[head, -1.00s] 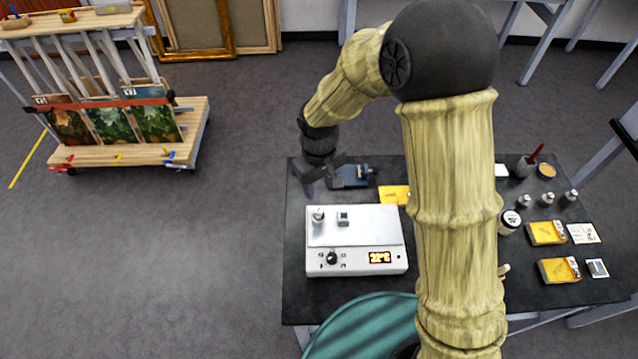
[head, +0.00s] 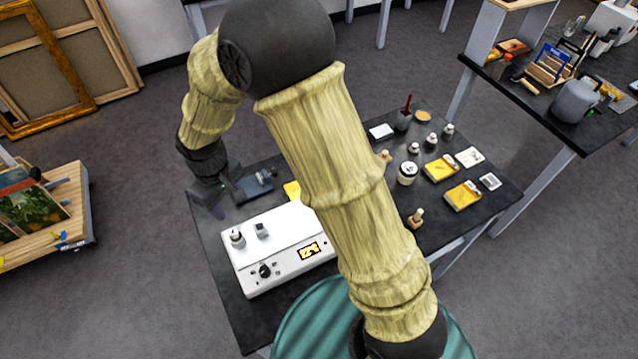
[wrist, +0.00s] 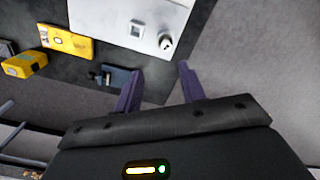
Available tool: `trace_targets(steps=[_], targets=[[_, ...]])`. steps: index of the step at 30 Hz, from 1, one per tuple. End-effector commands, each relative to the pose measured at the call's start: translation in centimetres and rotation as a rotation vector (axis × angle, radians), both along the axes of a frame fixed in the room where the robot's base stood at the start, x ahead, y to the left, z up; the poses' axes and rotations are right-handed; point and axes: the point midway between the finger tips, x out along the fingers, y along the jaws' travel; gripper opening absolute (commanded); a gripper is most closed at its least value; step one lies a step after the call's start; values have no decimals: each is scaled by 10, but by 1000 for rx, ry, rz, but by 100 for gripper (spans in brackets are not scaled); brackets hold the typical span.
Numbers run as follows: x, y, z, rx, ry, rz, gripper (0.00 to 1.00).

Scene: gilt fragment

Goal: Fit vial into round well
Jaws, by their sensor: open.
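A white block heater with a dial and a lit display (head: 285,265) stands on the dark table. A small pale vial with a dark top (head: 237,238) stands upright at the left of its top face, where the round well seems to be; how deep it sits I cannot tell. A small grey square piece (head: 262,230) is beside it. The wrist view also shows the vial (wrist: 167,43) and the square piece (wrist: 137,29). My gripper (wrist: 158,88) is open, its purple fingers apart with nothing between them. It is past the heater's back left corner, clear of the vial.
A blue-grey device (head: 254,186) lies close to my gripper. Yellow boxes (head: 441,168), a white jar (head: 407,173), small bottles and a wooden-topped piece (head: 416,218) stand on the table's right side.

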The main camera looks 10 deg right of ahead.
Motion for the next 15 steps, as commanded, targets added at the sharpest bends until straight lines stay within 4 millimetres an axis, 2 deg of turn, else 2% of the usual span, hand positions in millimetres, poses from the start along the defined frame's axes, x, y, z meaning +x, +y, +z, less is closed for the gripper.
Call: trace_targets(steps=[5, 7, 12, 15], targets=[[2, -74, 28, 20, -52, -197, 40], [-4, -111, 41, 32, -80, -305, 40], [-36, -192, 63, 63, -151, -574, 40], [-57, -223, 70, 79, -186, -698, 40]])
